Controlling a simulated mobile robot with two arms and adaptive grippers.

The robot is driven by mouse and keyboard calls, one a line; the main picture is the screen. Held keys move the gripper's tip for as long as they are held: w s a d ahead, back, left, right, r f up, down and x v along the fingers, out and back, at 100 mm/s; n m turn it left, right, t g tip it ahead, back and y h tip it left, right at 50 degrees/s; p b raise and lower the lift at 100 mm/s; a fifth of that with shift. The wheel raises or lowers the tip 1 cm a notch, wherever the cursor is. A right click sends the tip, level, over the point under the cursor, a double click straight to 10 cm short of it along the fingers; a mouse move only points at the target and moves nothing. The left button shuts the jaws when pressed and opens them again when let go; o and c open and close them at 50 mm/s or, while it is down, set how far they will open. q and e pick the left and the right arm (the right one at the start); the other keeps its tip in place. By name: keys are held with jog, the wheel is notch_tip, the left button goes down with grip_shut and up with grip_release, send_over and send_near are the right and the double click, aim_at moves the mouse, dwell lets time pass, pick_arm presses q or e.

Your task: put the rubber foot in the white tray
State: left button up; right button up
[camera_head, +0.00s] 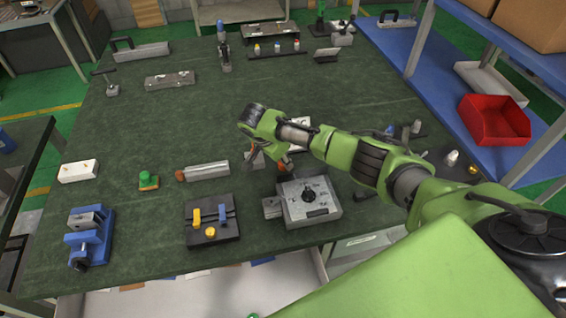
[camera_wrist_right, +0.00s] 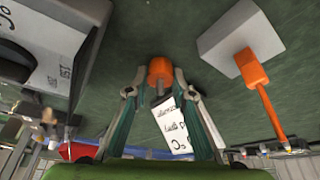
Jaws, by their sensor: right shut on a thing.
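My right gripper (camera_head: 270,160) is above the green bench top, just behind the grey box with a dial. In the wrist view its fingers (camera_wrist_right: 160,86) are shut on a small orange piece with a dark lower end (camera_wrist_right: 160,70), likely the rubber foot. In the head view the arm partly hides this piece (camera_head: 287,164). A pale, low-walled tray (camera_head: 490,82) is on the blue shelf at the right, apart from the gripper; it may be the white tray. My left gripper is not in view.
The grey box with a dial (camera_head: 310,202) is close in front of the gripper. A grey block (camera_head: 207,171) with an orange-ended tool lies to its left. A red bin (camera_head: 495,119) is on the shelf. A white block (camera_head: 77,171) lies far left. The bench's middle is mostly clear.

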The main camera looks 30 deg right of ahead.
jog(key=shift+r, duration=0.1)
jog(key=shift+r, duration=0.25)
notch_tip(320, 180, up, 2)
jog(key=shift+w+r, duration=0.1)
jog(key=shift+r, duration=0.15)
jog(key=s+a+r+n+t+y+b, duration=0.1)
jog(key=s+a+r+n+y+b, duration=0.1)
jog(key=s+a+r+n, duration=0.3)
jog(key=s+a+r+n+t+y+b, duration=0.2)
jog(key=s+a+r+n, duration=0.4)
jog(key=s+r+n, duration=0.3)
notch_tip(320, 180, up, 3)
jog(key=shift+s+r+n+b, duration=0.1)
jog(key=shift+s+n+b, duration=0.4)
jog(key=shift+s, duration=0.65)
